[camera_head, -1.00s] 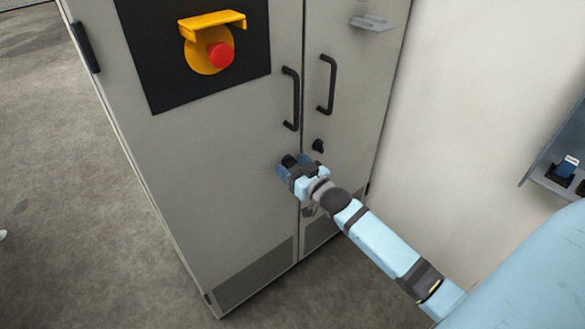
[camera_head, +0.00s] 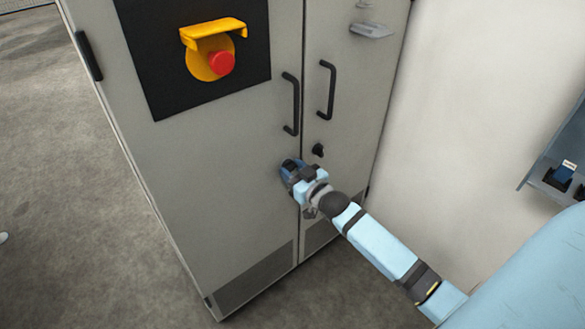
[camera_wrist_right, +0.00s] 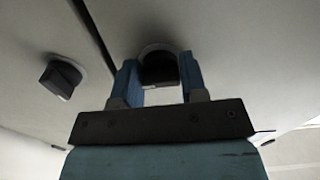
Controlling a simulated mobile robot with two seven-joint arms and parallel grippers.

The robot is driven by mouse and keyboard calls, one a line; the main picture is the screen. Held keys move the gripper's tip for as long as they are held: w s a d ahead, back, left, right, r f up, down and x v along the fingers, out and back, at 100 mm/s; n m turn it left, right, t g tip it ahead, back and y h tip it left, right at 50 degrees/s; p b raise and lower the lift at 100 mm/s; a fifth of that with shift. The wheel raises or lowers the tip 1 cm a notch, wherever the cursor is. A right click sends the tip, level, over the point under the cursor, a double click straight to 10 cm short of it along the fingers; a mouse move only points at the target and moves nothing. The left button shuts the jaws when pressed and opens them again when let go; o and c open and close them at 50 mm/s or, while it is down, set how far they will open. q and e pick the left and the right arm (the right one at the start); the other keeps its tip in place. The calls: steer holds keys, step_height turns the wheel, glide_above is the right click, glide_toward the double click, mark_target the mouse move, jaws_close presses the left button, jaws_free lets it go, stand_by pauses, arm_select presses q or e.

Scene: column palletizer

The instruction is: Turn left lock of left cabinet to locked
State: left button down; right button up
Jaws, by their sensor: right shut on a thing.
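The grey cabinet (camera_head: 215,150) has two doors. My right gripper (camera_head: 289,170) is at the left door, just below its handle. In the right wrist view its two blue fingers (camera_wrist_right: 158,76) are shut on the black knob of the left lock (camera_wrist_right: 158,66), one finger on each side. In the head view the gripper mostly hides this lock. The right lock (camera_head: 318,150) is a black knob on the right door, free of the gripper; it also shows in the right wrist view (camera_wrist_right: 61,77). My left gripper is not in view.
Two black handles (camera_head: 291,104) (camera_head: 327,90) stand out above the locks. A red emergency button (camera_head: 222,63) under a yellow guard (camera_head: 213,32) is on the left door's black panel. A grey shelf (camera_head: 553,178) is at the right.

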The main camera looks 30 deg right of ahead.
steer(key=shift+r+n+p, duration=0.25)
steer(key=shift+n+p, duration=0.45)
steer(key=shift+p, duration=0.05)
steer(key=n+p, duration=0.2)
steer(key=shift+n, duration=0.4)
steer(key=n+p, duration=0.2)
steer(key=n, duration=0.2)
steer(key=shift+d+n, duration=0.1)
steer(key=shift+n, duration=0.2)
steer(key=n+p, duration=0.1)
steer(key=n, duration=0.1)
steer(key=shift+f+n, duration=0.1)
steer(key=shift+n, duration=0.2)
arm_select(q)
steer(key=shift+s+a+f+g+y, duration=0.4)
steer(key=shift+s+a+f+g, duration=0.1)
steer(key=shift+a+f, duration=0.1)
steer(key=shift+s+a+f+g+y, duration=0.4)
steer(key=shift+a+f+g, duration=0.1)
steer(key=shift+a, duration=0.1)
arm_select(e)
steer(key=n, duration=0.5)
steer(key=shift+n, duration=0.4)
steer(key=o, duration=0.9)
